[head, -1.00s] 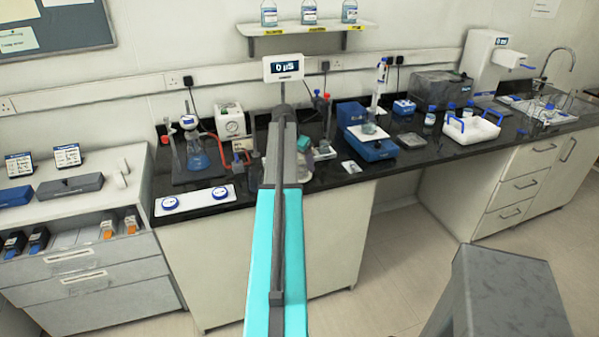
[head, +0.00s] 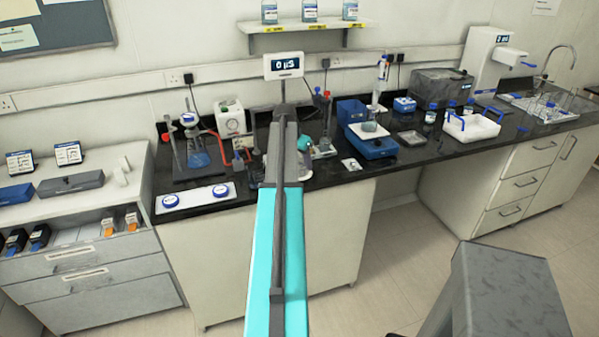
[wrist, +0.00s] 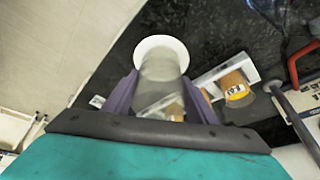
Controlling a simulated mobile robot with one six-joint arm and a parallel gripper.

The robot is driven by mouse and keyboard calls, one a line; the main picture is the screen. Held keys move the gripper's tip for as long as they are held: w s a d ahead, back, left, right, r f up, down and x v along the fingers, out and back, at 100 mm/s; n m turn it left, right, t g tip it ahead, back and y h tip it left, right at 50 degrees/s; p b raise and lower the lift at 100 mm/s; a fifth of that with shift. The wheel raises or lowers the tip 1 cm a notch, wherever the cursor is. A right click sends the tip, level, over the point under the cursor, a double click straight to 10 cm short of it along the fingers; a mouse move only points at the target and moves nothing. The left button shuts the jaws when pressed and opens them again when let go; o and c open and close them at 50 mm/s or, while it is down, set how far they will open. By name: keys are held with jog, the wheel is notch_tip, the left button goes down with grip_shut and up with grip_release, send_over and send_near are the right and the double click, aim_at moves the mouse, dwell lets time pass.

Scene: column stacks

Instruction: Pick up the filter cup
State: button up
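In the wrist view, the filter cup (wrist: 160,70) looks like a clear, see-through cup with a round white part at its far end. It lies between the two purple-grey fingers of my gripper (wrist: 161,82). The fingers are close along both sides of the cup. I cannot tell whether they press on it or leave a small gap. In the head view, my arm hides most of the gripper and the cup, over the front of the dark bench near the white display post.
A jar with an orange-brown content and yellow band (wrist: 235,88) stands right of the cup in the wrist view. In the head view, a flask stand (head: 195,150) is left of my arm and a blue balance (head: 371,143) is right. A white shelf (head: 305,27) hangs above.

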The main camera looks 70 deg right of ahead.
jog(key=shift+r, duration=0.1)
dwell(0.3)
jog(key=shift+r+b, duration=0.9)
jog(key=shift+r, duration=0.75)
jog(key=shift+s+a+r+b, duration=0.25)
jog(key=shift+s+a+b, duration=0.65)
jog(key=shift+a, duration=1.55)
jog(key=shift+s+a+r+b, duration=0.35)
jog(key=shift+s+a, duration=0.95)
jog(key=shift+a, duration=1.1)
jog(key=shift+s+a+r+b, duration=0.15)
jog(key=shift+s+a+b, duration=0.8)
jog(key=shift+a, duration=1.5)
jog(key=shift+s, duration=0.15)
